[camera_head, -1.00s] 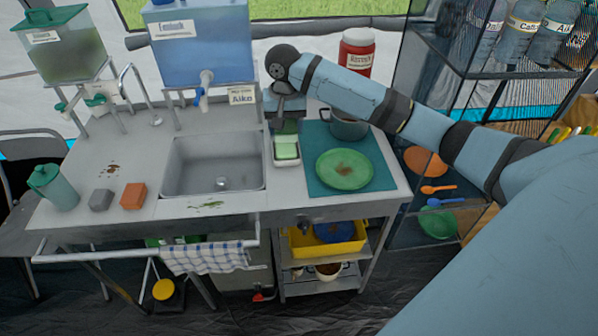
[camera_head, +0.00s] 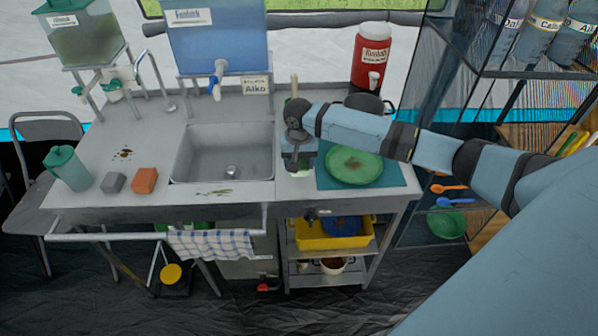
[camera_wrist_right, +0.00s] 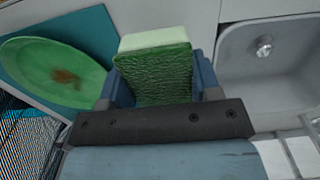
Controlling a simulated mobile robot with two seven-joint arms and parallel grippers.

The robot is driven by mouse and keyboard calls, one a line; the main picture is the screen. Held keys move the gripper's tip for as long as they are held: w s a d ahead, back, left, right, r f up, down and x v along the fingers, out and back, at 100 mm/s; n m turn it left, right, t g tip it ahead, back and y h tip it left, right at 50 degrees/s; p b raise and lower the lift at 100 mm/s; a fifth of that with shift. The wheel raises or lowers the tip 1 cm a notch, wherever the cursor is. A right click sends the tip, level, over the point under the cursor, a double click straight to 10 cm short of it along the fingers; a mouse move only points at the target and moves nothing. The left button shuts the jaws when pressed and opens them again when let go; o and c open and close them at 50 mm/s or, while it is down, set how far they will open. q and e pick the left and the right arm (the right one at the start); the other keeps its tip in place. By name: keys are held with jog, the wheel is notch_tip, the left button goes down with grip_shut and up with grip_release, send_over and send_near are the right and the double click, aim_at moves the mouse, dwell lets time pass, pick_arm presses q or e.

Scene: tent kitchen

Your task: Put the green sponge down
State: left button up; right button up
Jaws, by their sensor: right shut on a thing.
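The green sponge (camera_wrist_right: 157,74), with a pale green layer along its far edge, is between the two blue fingers of my right gripper (camera_wrist_right: 160,82) in the right wrist view. The fingers are shut on it. In the head view my right gripper (camera_head: 299,162) points down over the counter strip between the sink and the green plate. The arm hides the sponge there, and I cannot tell whether it touches the counter. My left gripper is not in view.
The metal sink (camera_head: 225,167) is left of my right gripper. A green plate (camera_head: 353,166) with a brown stain lies on a teal mat (camera_head: 394,177) to its right. A grey sponge (camera_head: 114,182) and an orange block (camera_head: 145,180) lie on the left counter.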

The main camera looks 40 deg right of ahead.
aim_at(299, 179)
notch_tip(299, 179, down, 4)
jog(key=shift+f, duration=0.25)
jog(key=o, duration=1)
jog(key=shift+f, duration=0.1)
jog(key=shift+c, duration=0.2)
